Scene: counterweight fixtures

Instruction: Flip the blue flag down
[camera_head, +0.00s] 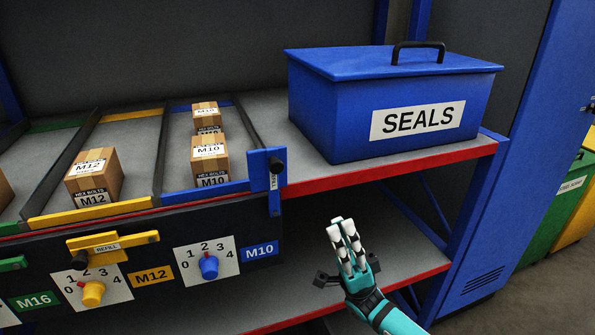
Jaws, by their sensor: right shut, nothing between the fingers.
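The blue flag (274,203) is on the front of the shelf, at the right end of the M10 lane. My right gripper (341,226), with pale fingers on a teal arm, is shut and empty. It is to the right of the flag and lower in the picture, apart from it. My left gripper is not in view.
A blue SEALS bin (340,110) stands on the upper shelf at right. Cartons marked M10 (209,160) and M12 (94,177) sit in the lanes. A yellow REFILL flag (125,242) lies level, above numbered dials. The red shelf edge (390,170) runs above my gripper.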

